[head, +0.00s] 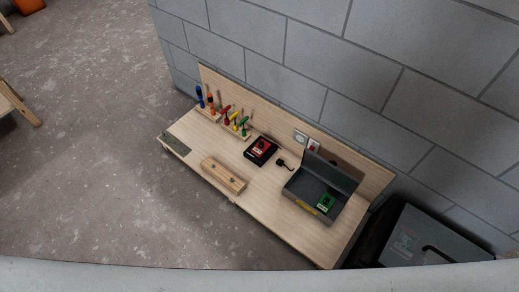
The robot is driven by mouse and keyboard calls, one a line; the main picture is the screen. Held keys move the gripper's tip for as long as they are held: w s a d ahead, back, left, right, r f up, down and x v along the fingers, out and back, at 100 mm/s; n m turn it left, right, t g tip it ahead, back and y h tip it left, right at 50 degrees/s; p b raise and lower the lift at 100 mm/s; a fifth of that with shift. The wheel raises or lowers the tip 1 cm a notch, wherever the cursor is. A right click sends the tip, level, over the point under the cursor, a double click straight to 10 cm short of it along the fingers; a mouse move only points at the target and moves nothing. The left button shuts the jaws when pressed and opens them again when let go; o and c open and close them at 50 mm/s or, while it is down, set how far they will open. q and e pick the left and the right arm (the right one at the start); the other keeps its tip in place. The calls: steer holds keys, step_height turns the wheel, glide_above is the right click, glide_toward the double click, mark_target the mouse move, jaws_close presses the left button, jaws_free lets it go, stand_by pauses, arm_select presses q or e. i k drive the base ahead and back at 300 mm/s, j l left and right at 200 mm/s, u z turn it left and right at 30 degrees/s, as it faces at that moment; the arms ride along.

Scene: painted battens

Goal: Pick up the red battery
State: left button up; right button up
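The red battery (264,145) is small in the head view. It appears to sit in or on a black unit (256,157), which looks like a charger, near the middle of the wooden workbench (217,147). A green block (325,202), perhaps another battery, lies in the open grey case (296,186) to the right. Neither of my grippers shows in this view.
Screwdrivers and coloured tools (226,116) stand in a rack at the bench's back left. A wooden block (224,174) lies near the front edge. A black plug (283,163) lies beside the charger. A dark box (424,237) stands right of the bench. Floor (110,180) in front is clear.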

mark_target(262, 147)
steer(key=z, duration=0.85)
steer(key=i+j+z, duration=0.1)
steer(key=j+z, duration=1.05)
steer(key=j, duration=0.15)
steer(key=k+j+z, duration=0.1)
steer(key=j+z, duration=0.25)
